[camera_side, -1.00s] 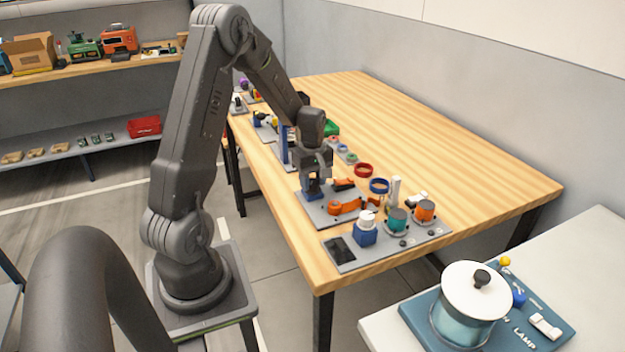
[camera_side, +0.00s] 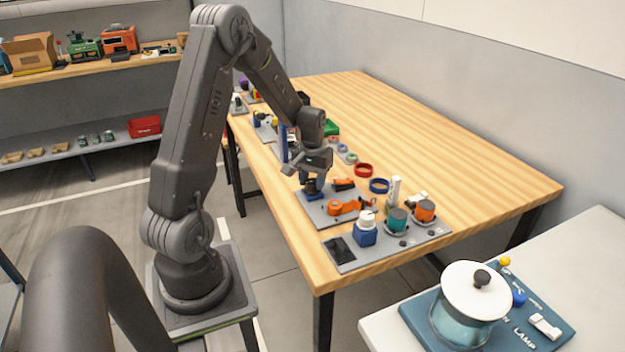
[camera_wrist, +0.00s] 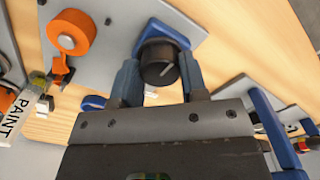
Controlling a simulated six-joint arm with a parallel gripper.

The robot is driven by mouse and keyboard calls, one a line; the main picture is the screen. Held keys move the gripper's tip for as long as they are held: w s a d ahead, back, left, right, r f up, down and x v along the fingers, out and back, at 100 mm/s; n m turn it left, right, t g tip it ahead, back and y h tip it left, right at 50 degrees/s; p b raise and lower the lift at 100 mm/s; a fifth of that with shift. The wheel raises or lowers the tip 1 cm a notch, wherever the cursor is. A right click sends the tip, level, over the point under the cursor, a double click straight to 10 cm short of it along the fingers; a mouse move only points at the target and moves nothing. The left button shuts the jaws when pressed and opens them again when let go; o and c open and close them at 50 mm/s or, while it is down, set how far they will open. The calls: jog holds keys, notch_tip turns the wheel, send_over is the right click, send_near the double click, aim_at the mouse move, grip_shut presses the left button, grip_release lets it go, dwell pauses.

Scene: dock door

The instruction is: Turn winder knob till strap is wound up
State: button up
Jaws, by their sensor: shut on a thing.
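The winder knob (camera_wrist: 158,72) is a round black knob with a pale pointer line, on a blue mount at a grey plate (camera_wrist: 120,25). My gripper (camera_wrist: 159,62) has its two blue-grey fingers on either side of the knob and is shut on it. In the side view my gripper (camera_side: 312,178) points down onto the knob, which it mostly hides. An orange spool-like part (camera_wrist: 72,32), with an orange piece leading off it, is on the same plate. It shows as an orange part (camera_side: 344,207) in the side view. I cannot tell how much strap is wound.
Red (camera_side: 363,170) and blue (camera_side: 379,186) rings lie beside the plate. A panel (camera_side: 345,250) with a blue-and-white bottle (camera_side: 365,230), a teal knob (camera_side: 398,219) and an orange knob (camera_side: 425,210) is in front. The table's right side is clear.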

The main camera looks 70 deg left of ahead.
aim_at(312, 181)
jog(key=m, duration=0.6)
jog(key=shift+m, duration=0.3)
jog(key=m, duration=0.5)
jog(key=shift+m, duration=0.4)
jog(key=o, duration=0.9)
jog(key=shift+o, duration=0.2)
notch_tip(312, 181, up, 14)
